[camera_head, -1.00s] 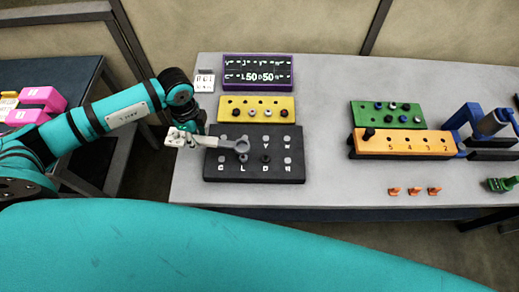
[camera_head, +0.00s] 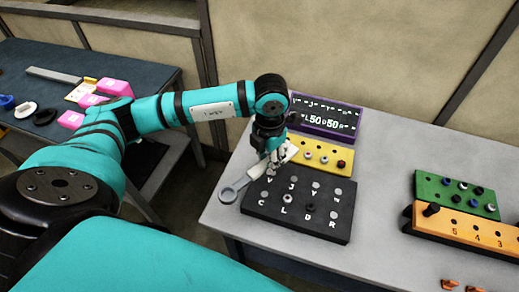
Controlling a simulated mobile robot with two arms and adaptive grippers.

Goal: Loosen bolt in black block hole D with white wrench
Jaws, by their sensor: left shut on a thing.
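The black block (camera_head: 258,209) lies on the grey table, with lettered holes in two rows. Hole D is in the front row, and a dark bolt (camera_head: 309,207) shows there. A silver bolt (camera_head: 288,198) stands at hole L. My left gripper (camera_head: 277,157) is shut on the white wrench (camera_head: 243,184), above the block's back left part. The wrench's grey ring end points down and left, beyond the block's left edge and away from hole D. The gripper hides part of the wrench handle. My right gripper is not in view.
A yellow block (camera_head: 321,153) with bolts and a purple-framed display (camera_head: 325,118) stand behind the black block. Green (camera_head: 455,193) and orange (camera_head: 470,229) blocks stand at the right. Bare table (camera_head: 380,180) lies between. A dark side table (camera_head: 45,57) stands at the left.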

